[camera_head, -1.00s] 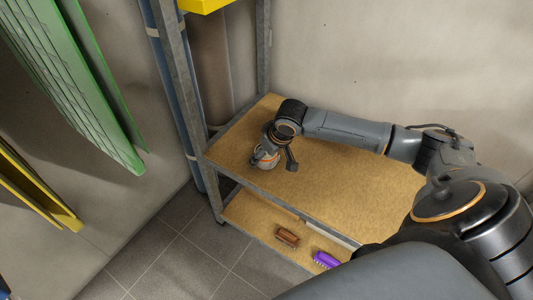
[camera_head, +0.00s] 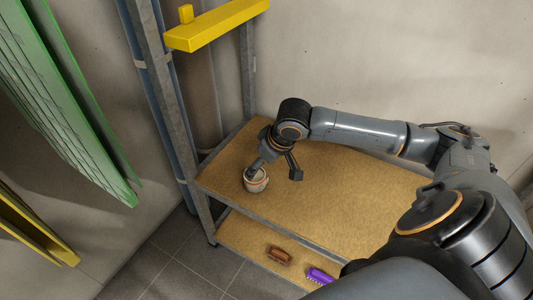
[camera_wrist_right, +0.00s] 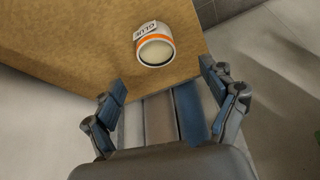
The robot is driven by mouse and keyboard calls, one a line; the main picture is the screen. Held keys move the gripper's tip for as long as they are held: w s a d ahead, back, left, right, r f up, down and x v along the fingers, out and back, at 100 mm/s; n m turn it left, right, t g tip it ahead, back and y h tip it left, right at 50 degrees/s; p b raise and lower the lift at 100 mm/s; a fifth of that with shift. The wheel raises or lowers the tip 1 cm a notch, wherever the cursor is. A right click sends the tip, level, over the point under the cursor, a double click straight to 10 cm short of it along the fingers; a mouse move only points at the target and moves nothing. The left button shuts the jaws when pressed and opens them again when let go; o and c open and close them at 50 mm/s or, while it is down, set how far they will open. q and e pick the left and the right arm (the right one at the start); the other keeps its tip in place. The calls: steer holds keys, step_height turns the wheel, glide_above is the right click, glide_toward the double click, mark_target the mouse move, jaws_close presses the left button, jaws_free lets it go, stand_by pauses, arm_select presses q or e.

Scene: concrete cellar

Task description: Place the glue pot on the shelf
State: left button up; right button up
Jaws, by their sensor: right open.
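The glue pot (camera_head: 256,183) is a small white pot with an orange band. It stands on the upper wooden board of the shelf (camera_head: 340,200), near its front left edge. The right wrist view shows it too (camera_wrist_right: 155,45), with its GLUE label and pale round top. My right gripper (camera_head: 276,169) is open and empty just above and beside the pot, with one finger overlapping it in the head view. In the right wrist view, the pot lies beyond the spread fingertips (camera_wrist_right: 160,78), apart from them. My left gripper is not in view.
The lower board holds a brown brush (camera_head: 279,256) and a purple brush (camera_head: 320,276). Metal posts (camera_head: 165,95) and a yellow level-like bar (camera_head: 218,24) stand at the shelf's left and top. Green panels (camera_head: 75,110) hang at left. The upper board's middle is clear.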

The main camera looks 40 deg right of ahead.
steer(key=s+a+f+n+y, duration=0.2)
steer(key=s+a+f, duration=0.4)
steer(key=a+f, duration=0.55)
steer(key=s+f+m+g+h, duration=0.1)
steer(key=s+f+h, duration=0.1)
steer(key=s+f, duration=0.5)
steer(key=s, duration=0.6)
steer(key=shift+s+a+m, duration=0.3)
steer(key=shift+m, duration=0.1)
steer(key=shift+c, duration=0.4)
